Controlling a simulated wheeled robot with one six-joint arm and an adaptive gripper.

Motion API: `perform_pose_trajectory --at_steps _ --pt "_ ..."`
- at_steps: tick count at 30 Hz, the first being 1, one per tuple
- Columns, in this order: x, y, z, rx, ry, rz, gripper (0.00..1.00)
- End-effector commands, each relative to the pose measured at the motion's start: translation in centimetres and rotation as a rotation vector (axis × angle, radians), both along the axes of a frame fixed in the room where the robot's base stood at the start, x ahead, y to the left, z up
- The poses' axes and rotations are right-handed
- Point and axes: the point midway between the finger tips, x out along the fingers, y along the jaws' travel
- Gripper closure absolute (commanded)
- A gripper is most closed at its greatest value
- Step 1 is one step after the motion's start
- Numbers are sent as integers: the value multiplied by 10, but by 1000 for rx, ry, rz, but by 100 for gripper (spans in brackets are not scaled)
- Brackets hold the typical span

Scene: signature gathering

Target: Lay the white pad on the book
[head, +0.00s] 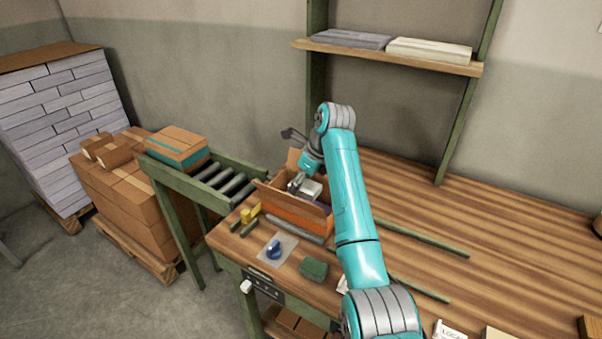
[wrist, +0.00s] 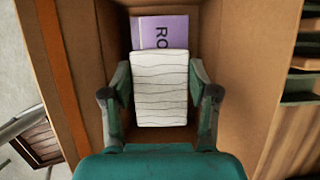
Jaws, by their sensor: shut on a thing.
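The white pad (wrist: 160,88), pale with thin wavy lines, is between the fingers of my gripper (wrist: 160,95) in the wrist view. My gripper is shut on it. A purple book (wrist: 165,30) with large letters shows just beyond and partly beneath the pad, inside an open cardboard box. In the head view the box (head: 285,207) stands on the workbench, and my gripper (head: 303,185) reaches into it with the white pad (head: 311,189). The pad hides much of the book. I cannot tell whether the pad touches it.
The box's side walls stand close on both sides of my gripper, with flaps open. A blue object on a clear sheet (head: 275,249) and a green block (head: 313,269) lie in front of the box. A roller conveyor (head: 222,182) is at its left. The bench is mostly clear to the right.

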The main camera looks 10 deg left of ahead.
Motion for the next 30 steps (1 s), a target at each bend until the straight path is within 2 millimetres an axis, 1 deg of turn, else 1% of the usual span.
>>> perform_pose_trajectory --at_steps 1,6,13,18,30 --pt "-1 0 -7 -1 3 0 64" --pt "0 0 -23 0 2 -1 64" --pt "0 0 -40 0 2 -1 64" --pt "0 0 -45 -1 1 0 64" --pt "0 0 -46 0 1 0 64"
